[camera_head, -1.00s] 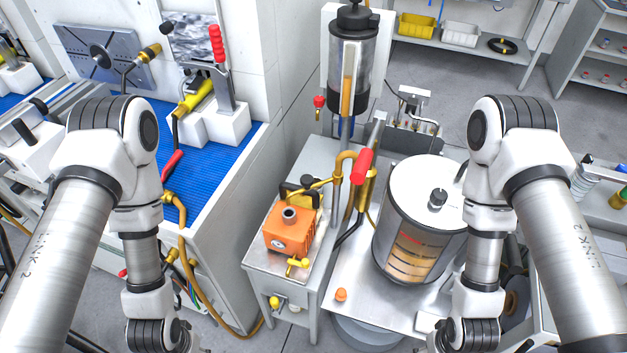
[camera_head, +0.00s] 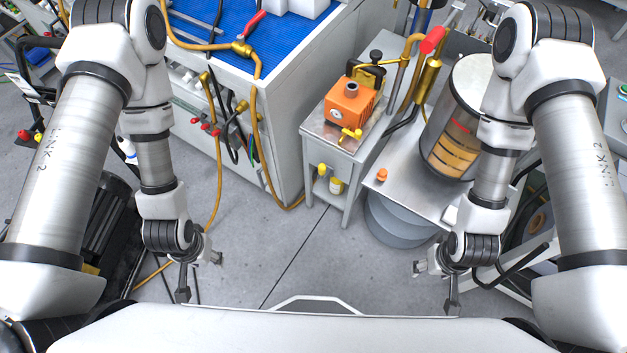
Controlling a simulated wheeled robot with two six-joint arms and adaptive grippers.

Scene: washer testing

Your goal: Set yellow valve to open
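A small yellow valve (camera_head: 350,134) with a cross-shaped handle sits at the front of the orange box (camera_head: 350,102) on a small steel table. A round yellow knob (camera_head: 322,169) is lower, below the table top's front left corner. I cannot tell which is the task's valve, nor its setting. My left gripper (camera_head: 200,276) hangs low above the floor, left of and nearer than the table. My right gripper (camera_head: 435,285) hangs low in front of the steel bench. Both have their fingers spread apart, hold nothing and touch no valve.
The steel table (camera_head: 317,130) stands beside a cabinet with a blue mat (camera_head: 225,22). A glass-sided drum (camera_head: 452,148) and an orange knob (camera_head: 382,174) are on the bench at right. Hoses hang from the cabinet. The floor (camera_head: 300,250) between my grippers is clear.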

